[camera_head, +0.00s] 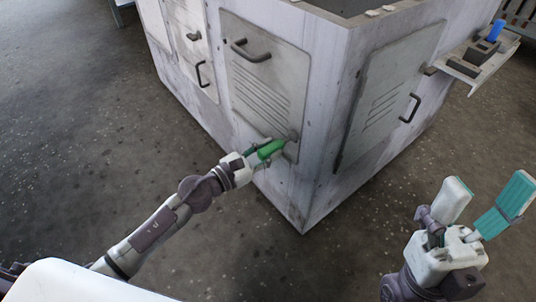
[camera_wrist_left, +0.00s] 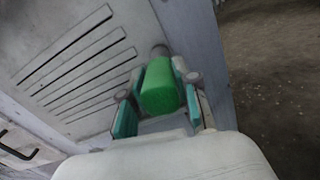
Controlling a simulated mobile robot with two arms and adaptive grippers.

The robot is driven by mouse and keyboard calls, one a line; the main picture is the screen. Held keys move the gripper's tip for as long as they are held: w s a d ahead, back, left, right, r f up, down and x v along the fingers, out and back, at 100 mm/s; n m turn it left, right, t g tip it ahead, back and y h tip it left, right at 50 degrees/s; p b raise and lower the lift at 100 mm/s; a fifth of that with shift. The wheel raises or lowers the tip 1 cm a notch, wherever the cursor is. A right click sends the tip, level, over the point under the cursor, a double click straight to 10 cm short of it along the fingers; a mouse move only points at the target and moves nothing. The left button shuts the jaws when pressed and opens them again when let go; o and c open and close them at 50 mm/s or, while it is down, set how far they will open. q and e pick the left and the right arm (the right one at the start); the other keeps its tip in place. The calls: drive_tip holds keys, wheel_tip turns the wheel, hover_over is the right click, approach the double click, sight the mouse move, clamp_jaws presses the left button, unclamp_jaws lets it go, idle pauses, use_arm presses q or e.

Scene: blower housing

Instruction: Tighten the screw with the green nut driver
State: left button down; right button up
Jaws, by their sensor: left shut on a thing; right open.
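The green nut driver (camera_head: 269,149) is held in my left gripper (camera_head: 262,152), which is shut on its handle. The driver points at the lower right corner of a vented panel (camera_head: 262,85) on the housing. In the left wrist view the green handle (camera_wrist_left: 159,88) sits between the two teal finger pads. A round grey knob-like part (camera_head: 293,135) shows at the driver's far end. The screw itself and the contact at the tip are hidden or too small to tell. My right gripper (camera_head: 483,208) is open and empty at the lower right, away from the housing.
The blower housing (camera_head: 318,130) is a large worn grey box with handled panels. A second vented panel (camera_head: 385,95) is on its right face. A side shelf (camera_head: 470,68) at the upper right holds a blue-handled tool (camera_head: 496,30) and dark blocks. The floor around is clear.

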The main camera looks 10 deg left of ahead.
sight(259, 156)
use_arm(q)
drive_tip(key=c, duration=1.4)
unclamp_jaws()
clamp_jaws()
drive_tip(key=shift+s+a, duration=0.1)
drive_tip(key=shift+s, duration=0.05)
drive_tip(key=shift+v, duration=1.05)
drive_tip(key=shift+s+a+b, duration=0.2)
drive_tip(key=shift+s+b, duration=0.05)
drive_tip(key=shift+b, duration=0.1)
